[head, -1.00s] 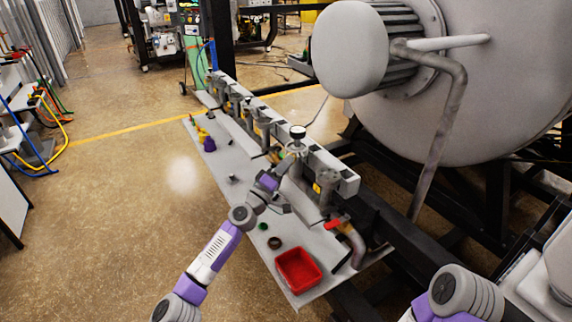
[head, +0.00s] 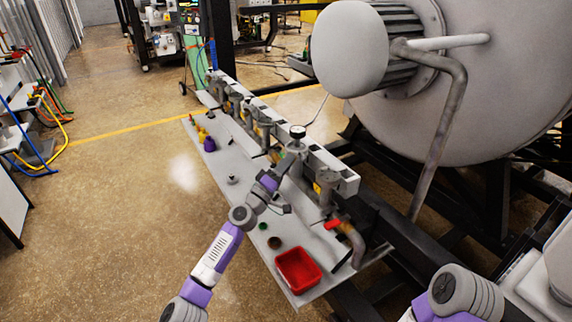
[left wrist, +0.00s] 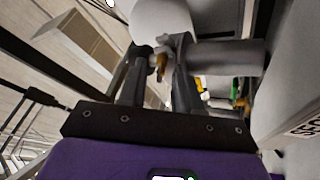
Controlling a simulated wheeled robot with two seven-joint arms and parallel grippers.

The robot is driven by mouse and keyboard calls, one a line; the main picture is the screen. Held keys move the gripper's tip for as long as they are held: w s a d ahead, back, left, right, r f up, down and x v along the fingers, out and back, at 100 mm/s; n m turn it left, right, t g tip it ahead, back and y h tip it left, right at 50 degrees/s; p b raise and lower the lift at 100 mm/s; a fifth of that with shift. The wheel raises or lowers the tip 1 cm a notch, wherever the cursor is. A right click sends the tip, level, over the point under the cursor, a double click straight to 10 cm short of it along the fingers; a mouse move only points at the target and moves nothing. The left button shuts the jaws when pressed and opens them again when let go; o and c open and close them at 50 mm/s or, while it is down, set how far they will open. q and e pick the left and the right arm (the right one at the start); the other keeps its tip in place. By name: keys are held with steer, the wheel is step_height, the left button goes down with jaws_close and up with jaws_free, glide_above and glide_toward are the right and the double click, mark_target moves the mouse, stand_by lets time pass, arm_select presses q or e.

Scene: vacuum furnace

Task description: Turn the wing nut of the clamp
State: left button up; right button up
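My left gripper (left wrist: 160,72) reaches to the clamp area of the pipe manifold (head: 318,167); its fingers are hard to make out in the head view. In the left wrist view, its two grey fingers stand apart. A small brass wing nut (left wrist: 161,66) shows in the gap between the fingertips, in front of a grey pipe fitting (left wrist: 220,58). Space seems to show beside the nut; contact with either finger cannot be made out. The clamp around the nut is mostly hidden by the fingers. My right gripper is not in view.
A grey table (head: 222,160) below the manifold holds a red tray (head: 298,268), small dark rings and a purple item (head: 210,144). A red-handled valve (head: 333,224) is at the near end. The big furnace vessel (head: 480,100) fills the right side. Floor at left is open.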

arm_select(q)
steer(key=p+v, duration=0.1)
steer(key=v, duration=0.6)
steer(key=shift+s+a, duration=0.2)
steer(key=shift+s, duration=0.05)
steer(key=shift+f, duration=0.1)
